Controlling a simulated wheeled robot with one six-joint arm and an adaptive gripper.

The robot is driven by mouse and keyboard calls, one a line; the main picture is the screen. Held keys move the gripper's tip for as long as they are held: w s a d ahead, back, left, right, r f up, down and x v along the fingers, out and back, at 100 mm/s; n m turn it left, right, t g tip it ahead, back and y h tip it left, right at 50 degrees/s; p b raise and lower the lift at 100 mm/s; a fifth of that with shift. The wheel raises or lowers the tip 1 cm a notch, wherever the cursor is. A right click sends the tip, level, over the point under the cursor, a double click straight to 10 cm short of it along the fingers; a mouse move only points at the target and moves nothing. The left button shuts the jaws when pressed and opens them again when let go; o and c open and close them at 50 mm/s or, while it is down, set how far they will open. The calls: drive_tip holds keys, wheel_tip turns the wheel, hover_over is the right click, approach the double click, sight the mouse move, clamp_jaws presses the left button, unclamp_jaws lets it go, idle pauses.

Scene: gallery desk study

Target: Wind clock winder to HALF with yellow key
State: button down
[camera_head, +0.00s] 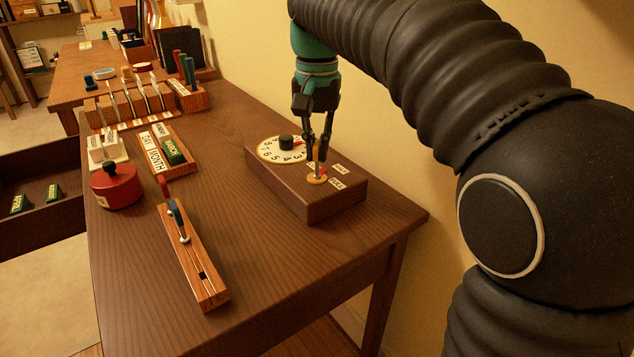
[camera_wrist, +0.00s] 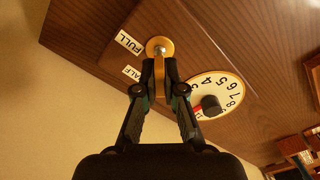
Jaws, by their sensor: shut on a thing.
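The clock winder is a dark brown box (camera_head: 312,212) near the right end of the desk. On its top are a white number dial (camera_head: 268,152) with a black knob and a round brass fitting (camera_head: 316,180). Two small labels lie beside the fitting; in the wrist view they read FULL (camera_wrist: 128,41) and HALF (camera_wrist: 131,73), the second partly hidden. My gripper (camera_head: 318,152) points down over the fitting, shut on the yellow key (camera_wrist: 160,72). The key stands upright at the fitting; the fingers hide part of it, and I cannot tell how deep it sits.
On the desk (camera_head: 250,265) to the left are a wooden slider block (camera_head: 207,270), a red round canister (camera_head: 116,188), a day-month holder (camera_head: 167,155) and a wooden rack (camera_head: 130,105). An open drawer (camera_head: 38,225) juts out at left. The wall is close behind the winder.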

drive_tip(key=shift+m, duration=1.5)
drive_tip(key=shift+m, duration=1)
drive_tip(key=c, duration=0.7)
unclamp_jaws()
drive_tip(key=shift+r, duration=0.2)
